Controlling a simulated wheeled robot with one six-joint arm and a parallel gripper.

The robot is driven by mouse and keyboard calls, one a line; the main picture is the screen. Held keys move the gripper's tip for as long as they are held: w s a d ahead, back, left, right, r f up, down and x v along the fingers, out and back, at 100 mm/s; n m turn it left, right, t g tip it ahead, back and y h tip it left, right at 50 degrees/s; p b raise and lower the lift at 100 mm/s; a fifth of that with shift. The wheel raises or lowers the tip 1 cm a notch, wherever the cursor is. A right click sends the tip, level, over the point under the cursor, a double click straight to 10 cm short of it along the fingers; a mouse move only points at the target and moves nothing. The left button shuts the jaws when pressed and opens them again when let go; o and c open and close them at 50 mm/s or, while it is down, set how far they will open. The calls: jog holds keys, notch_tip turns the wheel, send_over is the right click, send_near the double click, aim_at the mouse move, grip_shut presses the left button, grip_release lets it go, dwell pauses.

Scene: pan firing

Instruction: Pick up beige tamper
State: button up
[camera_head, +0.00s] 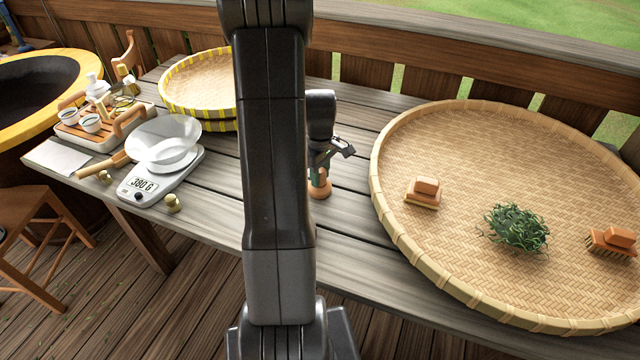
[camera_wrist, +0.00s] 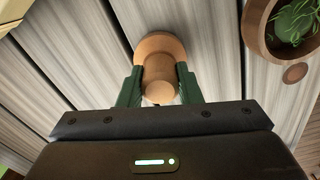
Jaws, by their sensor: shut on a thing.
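The beige tamper (camera_head: 320,188) is at the middle of the wooden table, just right of my arm in the head view. It has a wide round base and a narrower neck and knob. In the wrist view the tamper (camera_wrist: 160,48) sits between the two green fingers. My gripper (camera_head: 319,172) is shut on its narrower upper part, and the gripper shows closely in the wrist view (camera_wrist: 159,88). The tamper looks upright. I cannot tell whether its base touches the table or is slightly above it. My arm hides the table to its left.
A large woven tray (camera_head: 470,150) with tea leaves (camera_head: 516,228) and two brushes fills the right. A white scale (camera_head: 160,178) with a pan and a tea tray (camera_head: 75,130) stand left. A yellow-rimmed basket (camera_head: 200,85) is behind. Bare planks lie beside the tamper.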

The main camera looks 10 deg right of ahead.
jog(key=shift+r, duration=0.1)
notch_tip(320, 180, up, 10)
jog(key=shift+f, duration=0.1)
dwell(0.3)
